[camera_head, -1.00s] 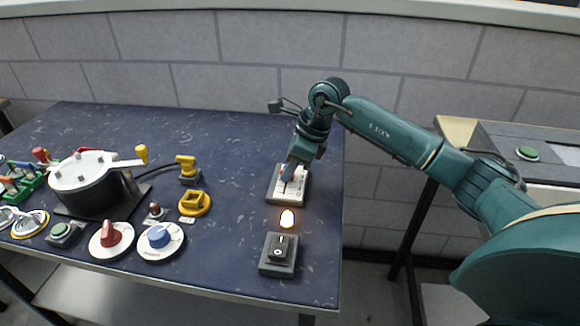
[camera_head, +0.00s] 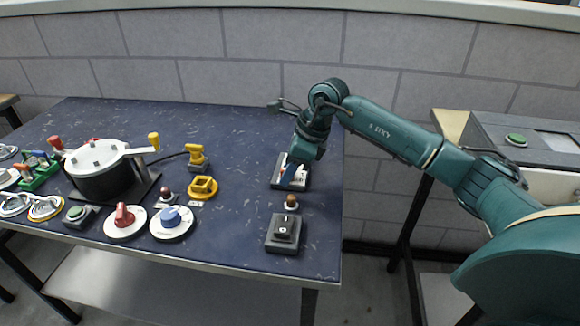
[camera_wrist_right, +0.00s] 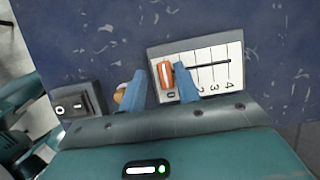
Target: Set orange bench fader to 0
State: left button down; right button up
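The bench fader (camera_head: 281,170) is a white panel in a dark frame near the table's right edge. In the right wrist view, the fader panel (camera_wrist_right: 215,62) has a slot with numbered marks. Its orange knob (camera_wrist_right: 165,74) sits at the end marked 0. My right gripper (camera_head: 290,180) is over the fader and hides much of it in the head view. Its blue fingers (camera_wrist_right: 160,86) stand apart, with the knob between them and close to the right-hand finger; I cannot tell whether they touch. My left gripper is out of view.
An unlit lamp (camera_head: 291,202) and a black rocker switch (camera_head: 283,232) stand in front of the fader. Red (camera_head: 125,218) and blue (camera_head: 171,220) dials, yellow parts (camera_head: 203,187) and a pot (camera_head: 98,170) are further left. The table's back middle is clear.

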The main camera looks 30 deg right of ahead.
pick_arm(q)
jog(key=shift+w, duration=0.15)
pick_arm(e)
jog(key=shift+o, duration=0.3)
jog(key=shift+d+r, duration=0.1)
jog(key=shift+r, duration=0.1)
pick_arm(q)
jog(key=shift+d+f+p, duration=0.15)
jog(key=shift+p, duration=0.2)
pick_arm(e)
jog(key=v, duration=1.2)
jog(key=shift+r, duration=0.35)
jog(key=shift+s+d+f, duration=0.1)
